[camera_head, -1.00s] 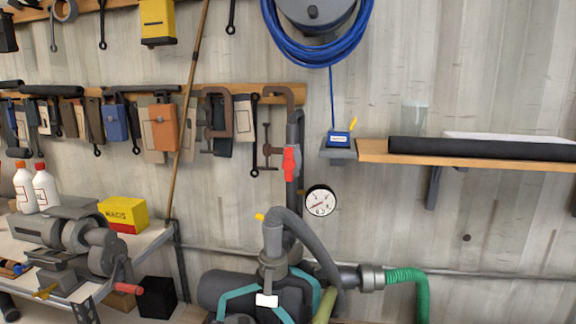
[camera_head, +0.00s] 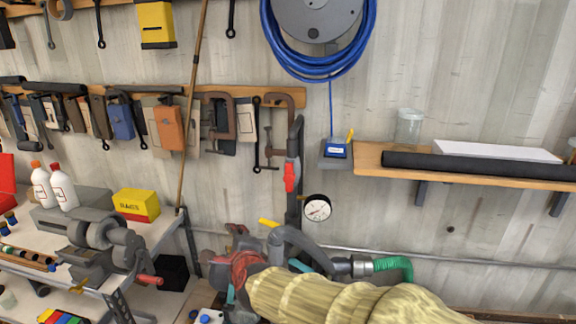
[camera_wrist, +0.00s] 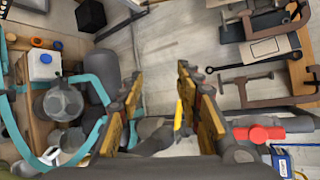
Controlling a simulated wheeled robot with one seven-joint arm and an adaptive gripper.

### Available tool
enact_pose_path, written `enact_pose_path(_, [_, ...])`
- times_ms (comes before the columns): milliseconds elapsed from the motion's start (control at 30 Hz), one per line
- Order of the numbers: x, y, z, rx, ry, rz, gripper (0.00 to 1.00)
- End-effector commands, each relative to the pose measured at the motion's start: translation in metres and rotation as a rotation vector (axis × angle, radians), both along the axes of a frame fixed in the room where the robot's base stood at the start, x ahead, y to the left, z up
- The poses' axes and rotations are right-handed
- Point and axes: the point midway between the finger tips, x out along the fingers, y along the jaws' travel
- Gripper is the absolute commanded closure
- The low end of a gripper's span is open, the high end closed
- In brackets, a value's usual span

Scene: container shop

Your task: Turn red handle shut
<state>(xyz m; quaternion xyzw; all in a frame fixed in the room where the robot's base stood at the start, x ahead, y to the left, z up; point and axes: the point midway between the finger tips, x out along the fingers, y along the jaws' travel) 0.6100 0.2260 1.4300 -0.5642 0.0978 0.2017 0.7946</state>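The red handle (camera_head: 290,178) sits on a dark vertical pipe on the wall, standing roughly upright along the pipe. In the wrist view the red handle (camera_wrist: 258,133) lies at the lower right, outside the fingers. My gripper (camera_wrist: 158,85) is open, with two worn yellow-brown fingers apart and nothing held between them. In the head view my arm in a yellowish sleeve comes in from the lower right, and my gripper (camera_head: 238,236) is below and left of the red handle, apart from it. A yellow lever (camera_head: 269,222) shows near the pump's hose.
A round gauge (camera_head: 317,208) is just right of the pipe. Clamps (camera_head: 277,125) hang above the handle. A shelf (camera_head: 368,157) juts out at the right. The bench vise (camera_head: 100,245) stands at the left. The pump with its green hose (camera_head: 392,265) is below.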

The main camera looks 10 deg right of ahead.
Motion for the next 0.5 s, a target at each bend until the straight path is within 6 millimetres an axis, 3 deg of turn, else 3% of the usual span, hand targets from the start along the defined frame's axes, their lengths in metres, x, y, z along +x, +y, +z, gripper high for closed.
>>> enact_pose_path(100, [0.031, -0.034, 0.028, 0.317, -0.083, -0.28, 0.65])
enact_pose_path(200, [0.043, -0.07, 0.057, 0.586, -0.186, -0.479, 0.65])
enact_pose_path(300, [0.043, -0.102, 0.084, 0.825, -0.293, -0.622, 0.65])
enact_pose_path(400, [0.038, -0.124, 0.098, 1.0, -0.373, -0.704, 0.65])
enact_pose_path(500, [0.035, -0.134, 0.107, 1.11, -0.422, -0.732, 0.65])
